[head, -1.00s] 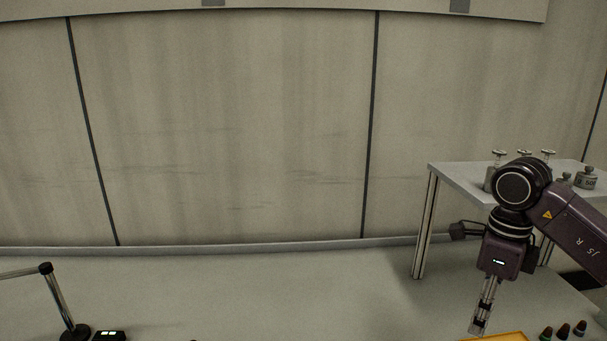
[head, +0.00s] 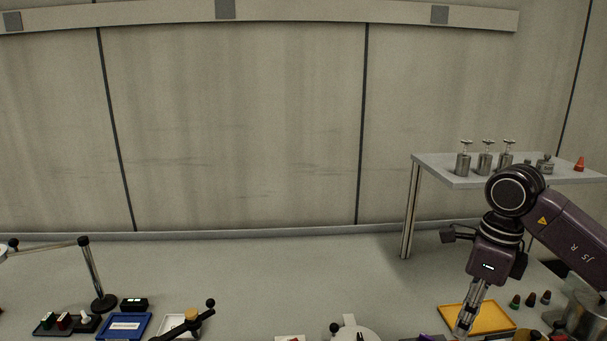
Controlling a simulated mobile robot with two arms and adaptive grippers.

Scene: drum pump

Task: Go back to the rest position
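My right gripper (head: 466,318) hangs downward from the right arm, above or in front of the yellow tray (head: 490,318) on the bench. Its fingers are small and seen nearly edge-on, so I cannot tell whether they are open or shut. I see nothing clearly held in it. My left gripper is not in the head view.
A raised shelf (head: 432,168) at the right carries several metal weights and a red cone (head: 580,164). A lamp stand (head: 92,275), a blue tray (head: 124,325) and a black lever with ball ends (head: 190,322) are at the left. The bench middle is clear towards the wall.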

